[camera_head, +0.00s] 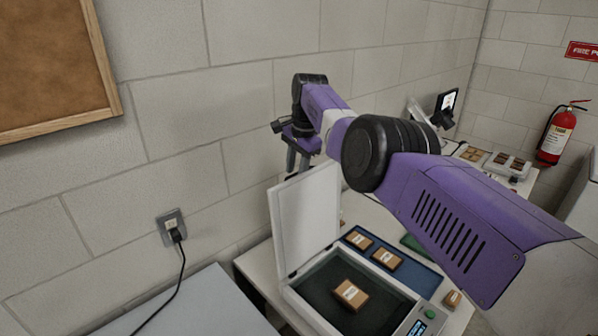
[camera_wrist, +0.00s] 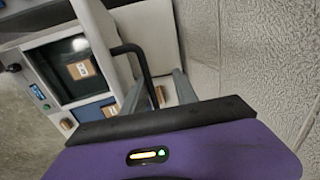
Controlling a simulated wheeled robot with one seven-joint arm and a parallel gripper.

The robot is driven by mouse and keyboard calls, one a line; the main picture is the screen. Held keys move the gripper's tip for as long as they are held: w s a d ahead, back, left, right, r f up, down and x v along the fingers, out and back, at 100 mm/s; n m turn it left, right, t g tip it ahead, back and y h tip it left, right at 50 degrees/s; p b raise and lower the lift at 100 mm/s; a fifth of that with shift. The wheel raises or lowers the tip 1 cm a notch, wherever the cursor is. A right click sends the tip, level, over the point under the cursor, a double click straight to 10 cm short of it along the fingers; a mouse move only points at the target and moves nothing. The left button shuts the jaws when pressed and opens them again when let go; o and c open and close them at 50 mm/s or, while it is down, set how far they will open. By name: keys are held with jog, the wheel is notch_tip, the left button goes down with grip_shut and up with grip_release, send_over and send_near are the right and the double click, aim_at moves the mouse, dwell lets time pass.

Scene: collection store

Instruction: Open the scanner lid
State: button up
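The scanner (camera_head: 315,310) sits on a pale table, with a dark bed and a small control panel. Its white lid (camera_head: 306,215) stands raised, nearly upright, along the left side of the bed. A brown labelled box (camera_head: 350,294) lies on the bed; it also shows in the wrist view (camera_wrist: 82,69). My gripper (camera_head: 297,158) is just above the lid's top edge, towards the wall. In the wrist view its two fingers (camera_wrist: 157,92) are apart, with a black curved bar (camera_wrist: 138,52) near them. I cannot tell whether they touch the lid.
A blue tray (camera_head: 425,277) with labelled boxes lies beyond the scanner. The block wall (camera_head: 180,105) is close behind my gripper. A socket with a black cable (camera_head: 172,228) is on the wall at left, above a grey surface (camera_head: 205,305). A fire extinguisher (camera_head: 556,138) hangs far right.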

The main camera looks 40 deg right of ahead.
jog(key=shift+o, duration=0.3)
jog(key=shift+w+a+r, duration=0.15)
jog(key=shift+w, duration=0.15)
jog(key=shift+s, duration=0.1)
jog(key=shift+s, duration=0.1)
jog(key=shift+s+r+b, duration=0.25)
jog(key=shift+r, duration=1)
jog(key=shift+s+r+b, duration=0.25)
jog(key=shift+s+r, duration=0.05)
jog(key=shift+r, duration=0.95)
jog(key=shift+s+r+b, duration=0.25)
jog(key=shift+r, duration=1)
jog(key=shift+s+f, duration=0.1)
